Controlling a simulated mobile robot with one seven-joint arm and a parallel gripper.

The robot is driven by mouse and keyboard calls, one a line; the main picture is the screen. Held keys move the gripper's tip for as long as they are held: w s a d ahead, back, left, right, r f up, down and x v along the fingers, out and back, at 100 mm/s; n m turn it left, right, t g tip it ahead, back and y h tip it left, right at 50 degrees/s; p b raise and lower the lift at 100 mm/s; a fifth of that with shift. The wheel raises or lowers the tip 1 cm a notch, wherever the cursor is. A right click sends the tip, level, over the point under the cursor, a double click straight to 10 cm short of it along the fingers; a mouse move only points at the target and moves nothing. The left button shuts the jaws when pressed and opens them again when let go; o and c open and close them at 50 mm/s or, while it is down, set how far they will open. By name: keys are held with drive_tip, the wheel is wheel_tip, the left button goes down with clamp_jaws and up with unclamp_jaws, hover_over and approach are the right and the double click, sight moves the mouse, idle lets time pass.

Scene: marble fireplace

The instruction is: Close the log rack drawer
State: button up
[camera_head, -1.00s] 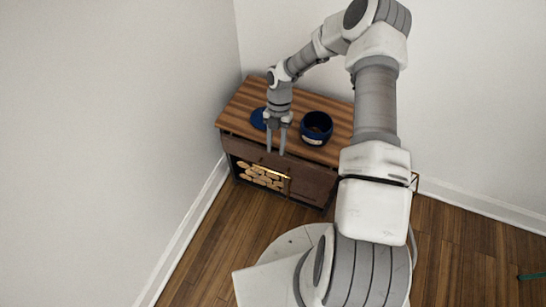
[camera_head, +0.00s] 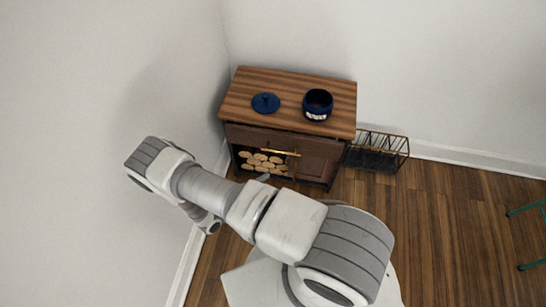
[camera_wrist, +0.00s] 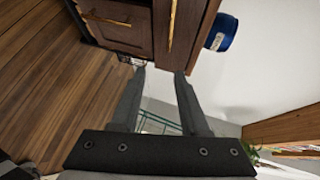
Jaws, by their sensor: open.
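The log rack (camera_head: 240,105) is a wooden cabinet in the corner with a striped top. Its drawer (camera_head: 262,141) runs across the upper front and has a gold bar handle (camera_head: 280,153). The drawer front appears to stand out a little below the top, with a dark gap above it. In the wrist view the drawer (camera_wrist: 189,35) and its handle (camera_wrist: 172,22) are at the top, turned sideways. My gripper (camera_wrist: 160,70) is open and empty, in front of the cabinet and apart from the handle. In the head view my arm mostly hides the gripper.
A blue jar (camera_head: 318,105) and a blue lid (camera_head: 266,103) sit on the cabinet top. Cut logs (camera_head: 262,161) fill the opening below the drawer.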

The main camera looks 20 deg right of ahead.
sight(281, 152)
drive_tip(key=w+d+f+t+b, duration=0.1)
drive_tip(key=w+d, duration=0.2)
drive_tip(key=d, duration=0.1)
drive_tip(key=w+d+n+t+b, duration=0.1)
drive_tip(key=w+d, duration=0.3)
drive_tip(key=w+d+f+t+b, duration=0.1)
drive_tip(key=w+d, duration=0.2)
drive_tip(key=d, duration=0.1)
drive_tip(key=shift+w+f+n, duration=0.3)
drive_tip(key=shift+f+n, duration=0.05)
drive_tip(key=shift+n, duration=0.05)
clamp_jaws()
idle(1.2)
